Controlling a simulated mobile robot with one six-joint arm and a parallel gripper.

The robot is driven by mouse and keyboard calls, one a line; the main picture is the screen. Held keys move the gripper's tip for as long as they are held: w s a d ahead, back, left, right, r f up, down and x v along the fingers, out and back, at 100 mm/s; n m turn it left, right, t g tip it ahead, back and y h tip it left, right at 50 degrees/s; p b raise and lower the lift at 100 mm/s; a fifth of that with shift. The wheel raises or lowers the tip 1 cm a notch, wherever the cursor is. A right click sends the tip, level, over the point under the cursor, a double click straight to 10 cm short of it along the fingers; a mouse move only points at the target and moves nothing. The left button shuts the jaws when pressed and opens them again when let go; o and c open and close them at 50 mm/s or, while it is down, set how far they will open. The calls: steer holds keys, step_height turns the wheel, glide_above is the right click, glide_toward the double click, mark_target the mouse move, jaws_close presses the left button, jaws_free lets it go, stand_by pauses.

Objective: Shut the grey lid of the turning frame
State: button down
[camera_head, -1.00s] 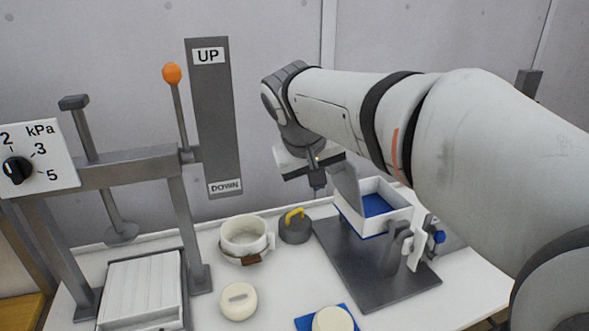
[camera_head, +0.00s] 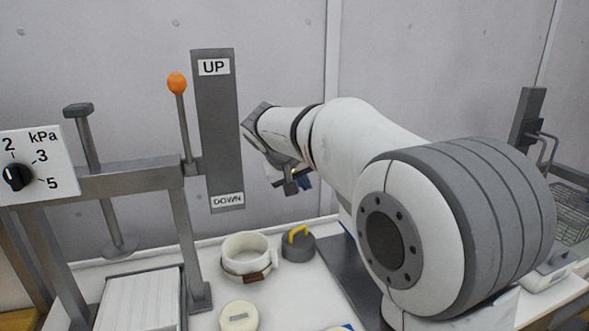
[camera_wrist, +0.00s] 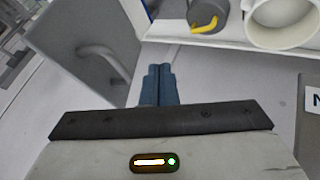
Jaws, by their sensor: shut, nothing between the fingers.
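The turning frame's dark base plate (camera_head: 340,262) shows in part in the head view; my arm hides the rest of the frame and its lid there. In the wrist view the grey lid (camera_wrist: 62,42) stands raised on the left, with a bar handle (camera_wrist: 105,62) on its face. My gripper (camera_wrist: 159,72) is shut and empty, its blue fingers just right of the lid in the picture. I cannot tell whether they touch it. In the head view my gripper (camera_head: 301,183) is above the back of the table, near the wall.
A grey weight with a yellow handle (camera_head: 298,247) and a white pot (camera_head: 245,257) stand left of the base plate. A press with an orange-knobbed lever (camera_head: 177,83) and UP/DOWN panel (camera_head: 217,130) stands further left. A wire rack (camera_head: 572,215) is at far right.

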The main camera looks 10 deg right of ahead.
steer(key=shift+w+d+r+p, duration=0.1)
steer(key=shift+w+d+p, duration=0.15)
steer(key=shift+d, duration=0.75)
steer(key=shift+w+d+r+p, duration=0.1)
steer(key=shift+d+p, duration=0.15)
steer(key=shift+d, duration=0.75)
